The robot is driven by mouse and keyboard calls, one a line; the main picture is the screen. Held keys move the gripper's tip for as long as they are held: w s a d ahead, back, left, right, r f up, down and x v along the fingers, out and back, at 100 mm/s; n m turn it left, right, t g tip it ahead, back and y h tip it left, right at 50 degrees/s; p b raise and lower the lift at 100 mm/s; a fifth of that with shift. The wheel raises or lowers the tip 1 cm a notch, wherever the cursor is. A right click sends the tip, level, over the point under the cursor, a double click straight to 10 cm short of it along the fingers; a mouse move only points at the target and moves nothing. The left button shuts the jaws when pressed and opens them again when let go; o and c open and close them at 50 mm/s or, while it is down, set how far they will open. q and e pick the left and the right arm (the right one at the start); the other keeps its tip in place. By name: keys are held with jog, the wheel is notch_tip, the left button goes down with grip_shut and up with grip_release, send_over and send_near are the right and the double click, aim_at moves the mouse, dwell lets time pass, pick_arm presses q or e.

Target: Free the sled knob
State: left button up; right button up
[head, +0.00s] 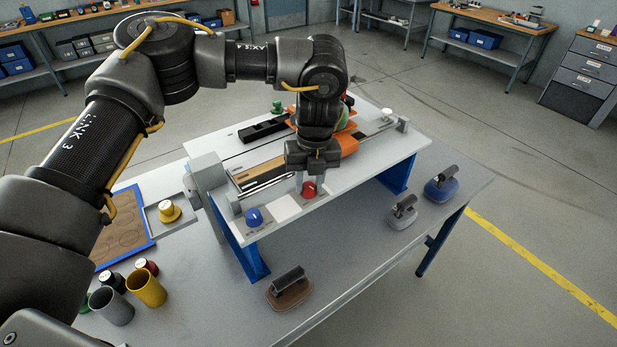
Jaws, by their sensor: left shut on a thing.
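My left gripper (311,182) points down over the front of the white raised bench (330,200). Its fingers are shut on a red knob (309,190), which is partly covered by them. A blue knob (254,217) stands to its left near the bench's front corner. A green knob (277,106) stands at the back of the bench. A yellow knob (169,211) sits on a grey plate left of the bench. An orange part (347,144) lies behind my gripper, partly hidden. Which of these belongs to the sled is not clear. My right gripper is out of view.
The bench stands on blue legs on a grey table (345,270). Handled pads in brown (288,291), grey (402,213) and blue (441,187) stand in front and right. A yellow cup (147,288) and grey cup (111,307) stand at the left. A black block (262,130) lies on the bench.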

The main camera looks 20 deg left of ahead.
aim_at(311, 183)
pick_arm(q)
jog(key=n+p, duration=0.1)
jog(key=n, duration=0.2)
jog(key=shift+w+r+n, duration=0.1)
jog(key=shift+r+n, duration=0.05)
jog(key=shift+n, duration=0.15)
jog(key=shift+a+n+p, duration=0.1)
jog(key=shift+n+p, duration=0.4)
jog(key=shift+n, duration=1.1)
jog(key=o, duration=1)
jog(key=shift+c, duration=0.2)
jog(key=shift+w+r, duration=0.1)
jog(key=shift+r, duration=0.15)
notch_tip(311, 183, up, 10)
jog(key=b, duration=0.2)
jog(key=shift+w+d+b, duration=0.2)
jog(key=shift+w+b, duration=0.05)
jog(key=shift+b, duration=0.05)
